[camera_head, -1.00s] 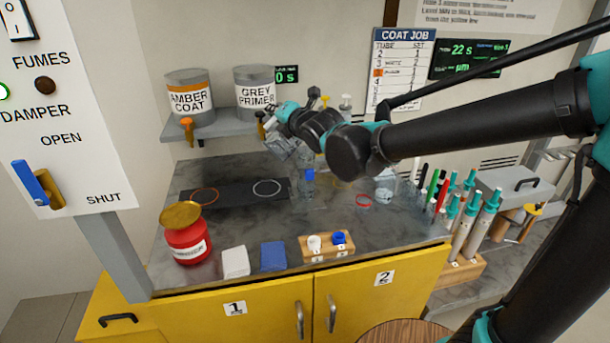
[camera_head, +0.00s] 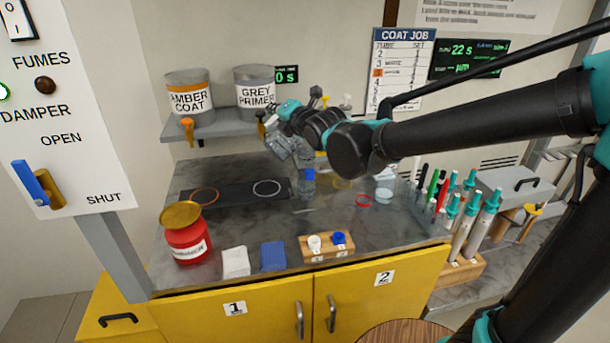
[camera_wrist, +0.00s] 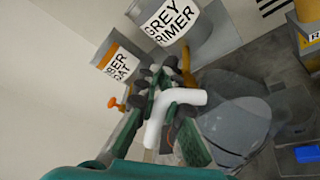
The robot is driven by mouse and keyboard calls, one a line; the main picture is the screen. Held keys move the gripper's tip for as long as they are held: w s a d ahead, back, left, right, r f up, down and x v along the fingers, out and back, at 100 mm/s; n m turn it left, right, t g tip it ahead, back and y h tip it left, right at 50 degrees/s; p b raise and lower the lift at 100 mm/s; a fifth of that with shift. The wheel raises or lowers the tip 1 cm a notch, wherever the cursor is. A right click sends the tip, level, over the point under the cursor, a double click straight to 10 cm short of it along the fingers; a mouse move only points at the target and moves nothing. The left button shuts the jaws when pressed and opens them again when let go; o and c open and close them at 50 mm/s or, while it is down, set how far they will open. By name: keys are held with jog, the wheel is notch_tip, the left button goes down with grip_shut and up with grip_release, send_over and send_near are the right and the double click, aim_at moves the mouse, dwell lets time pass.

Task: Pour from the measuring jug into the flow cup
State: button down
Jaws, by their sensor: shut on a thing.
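My gripper (camera_head: 285,132) is above the middle of the bench in the head view. In the wrist view, my gripper (camera_wrist: 160,100) is shut on a bent white handle, which I take for the handle of the measuring jug (camera_wrist: 172,108). A grey, see-through round body (camera_wrist: 235,128) shows just right of the handle; I cannot tell clearly where jug and cup meet. Below my gripper in the head view stands a greyish clear upright with a blue part (camera_head: 309,174), possibly the flow cup and its stand. Liquid and the jug's mouth cannot be made out.
Amber coat (camera_head: 189,97) and grey primer (camera_head: 255,92) cans stand on the shelf behind, with taps in front. A clear beaker (camera_head: 385,185) stands to the right. A red can (camera_head: 186,240), white and blue cloths and a wooden block (camera_head: 327,247) line the front.

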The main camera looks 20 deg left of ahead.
jog(key=shift+w+d+r+m, duration=0.35)
jog(key=shift+w+d+m, duration=0.15)
jog(key=shift+w+m, duration=0.35)
dwell(7.0)
